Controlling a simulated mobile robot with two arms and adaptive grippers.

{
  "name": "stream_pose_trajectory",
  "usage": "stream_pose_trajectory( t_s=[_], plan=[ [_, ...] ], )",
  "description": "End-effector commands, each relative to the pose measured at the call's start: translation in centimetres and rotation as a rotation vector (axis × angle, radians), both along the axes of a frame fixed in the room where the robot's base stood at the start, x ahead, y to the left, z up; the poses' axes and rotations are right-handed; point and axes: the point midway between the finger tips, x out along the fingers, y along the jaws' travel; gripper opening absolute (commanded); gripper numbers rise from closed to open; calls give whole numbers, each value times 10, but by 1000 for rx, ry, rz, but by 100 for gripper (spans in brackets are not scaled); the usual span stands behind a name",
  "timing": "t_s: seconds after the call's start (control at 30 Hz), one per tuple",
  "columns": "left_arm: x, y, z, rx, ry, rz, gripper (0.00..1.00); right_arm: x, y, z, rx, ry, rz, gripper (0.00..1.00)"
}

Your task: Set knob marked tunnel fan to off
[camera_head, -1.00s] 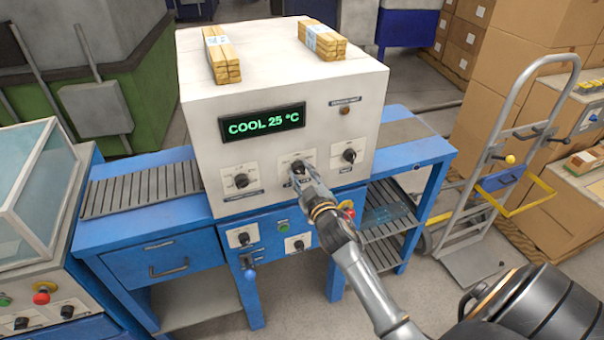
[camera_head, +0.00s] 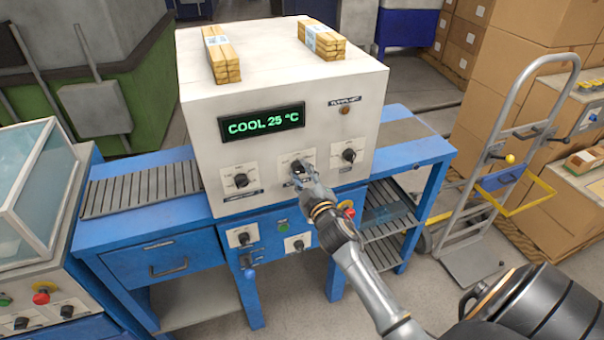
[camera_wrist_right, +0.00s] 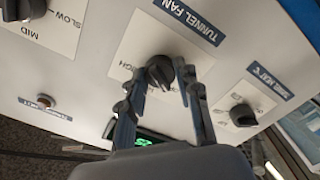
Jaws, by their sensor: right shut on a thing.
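The tunnel fan knob (camera_wrist_right: 162,74) is black, on a white plate under a blue label reading TUNNEL FAN in the right wrist view, where the lettering is upside down. In the head view it is the middle knob (camera_head: 297,167) on the white machine's front, partly hidden by my gripper. My right gripper (camera_wrist_right: 168,78) is shut on this knob, one finger on each side. Part of the word HIGH shows beside the knob; the other position marks are hidden or unreadable. My right gripper (camera_head: 304,177) reaches up from the lower right. My left gripper is out of view.
Similar knobs sit left (camera_head: 241,180) and right (camera_head: 349,155) of it. A green display (camera_head: 263,122) above reads COOL 25 °C. Lower on the blue panel is a red button (camera_head: 346,207). Wood bundles (camera_head: 222,54) lie on top. A hand truck (camera_head: 500,180) stands right.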

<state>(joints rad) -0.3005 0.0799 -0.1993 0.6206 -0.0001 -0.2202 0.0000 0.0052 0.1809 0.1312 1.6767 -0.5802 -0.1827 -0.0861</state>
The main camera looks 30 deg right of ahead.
Motion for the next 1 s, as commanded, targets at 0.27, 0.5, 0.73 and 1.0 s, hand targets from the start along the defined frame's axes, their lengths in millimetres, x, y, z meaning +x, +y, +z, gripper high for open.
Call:
stream_pose_trajectory(
  t_s=[0.27, 0.5, 0.73, 1.0],
  plan=[
    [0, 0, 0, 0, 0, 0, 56, 0, 0, 1, -2, -2, 1, 56],
    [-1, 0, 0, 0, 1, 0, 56, -1, 0, 0, -1, 0, 0, 56],
    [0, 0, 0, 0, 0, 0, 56, -25, 6, -1, 0, 1, 0, 56],
    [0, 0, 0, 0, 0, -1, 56, -80, 20, -1, 1, 2, 1, 56]
  ],
)
